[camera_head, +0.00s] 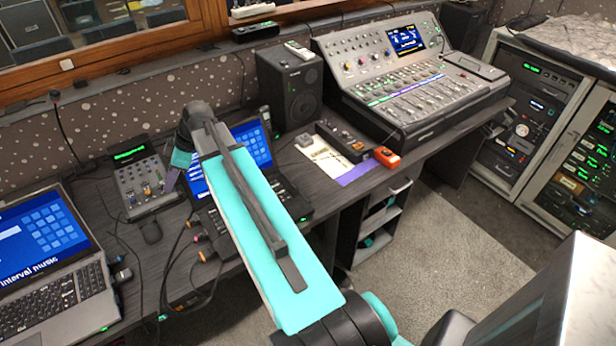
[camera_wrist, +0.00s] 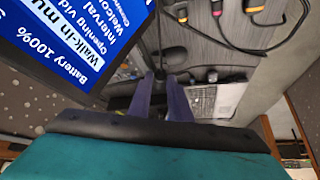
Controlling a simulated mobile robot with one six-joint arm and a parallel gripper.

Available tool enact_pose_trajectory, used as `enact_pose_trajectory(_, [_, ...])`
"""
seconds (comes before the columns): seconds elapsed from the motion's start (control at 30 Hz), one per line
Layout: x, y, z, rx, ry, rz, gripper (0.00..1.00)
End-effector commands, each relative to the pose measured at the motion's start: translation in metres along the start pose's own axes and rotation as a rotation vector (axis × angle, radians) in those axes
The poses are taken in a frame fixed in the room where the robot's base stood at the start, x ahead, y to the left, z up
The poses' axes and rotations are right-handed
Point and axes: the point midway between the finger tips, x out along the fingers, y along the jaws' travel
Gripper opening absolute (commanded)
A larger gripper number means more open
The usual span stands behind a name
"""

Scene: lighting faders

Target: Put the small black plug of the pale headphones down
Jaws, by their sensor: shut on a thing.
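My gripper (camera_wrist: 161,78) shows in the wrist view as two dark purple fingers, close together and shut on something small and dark. I take this to be the small black plug; its outline is too dark and small to make out. In the head view my gripper (camera_head: 170,181) is mostly hidden behind my own arm, above the desk beside the small mixer. The pale headphones and their cable cannot be made out in either view.
An open laptop (camera_head: 38,240) stands at the left and another laptop (camera_head: 251,145) lies partly behind my arm. A small mixer (camera_head: 143,184), a black mouse (camera_head: 151,232) and several cables with orange-tipped plugs (camera_head: 196,238) crowd the desk. A speaker (camera_head: 291,88) stands behind.

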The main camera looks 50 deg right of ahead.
Motion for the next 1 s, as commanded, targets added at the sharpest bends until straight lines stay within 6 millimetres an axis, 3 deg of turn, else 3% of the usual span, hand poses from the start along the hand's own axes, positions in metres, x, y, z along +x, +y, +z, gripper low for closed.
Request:
enact_pose_trajectory(0.5, [-0.047,0.022,0.137,0.037,0.029,0.014,0.00])
enact_pose_trajectory(1.0, [-0.099,0.013,0.269,0.171,0.037,0.100,0.00])
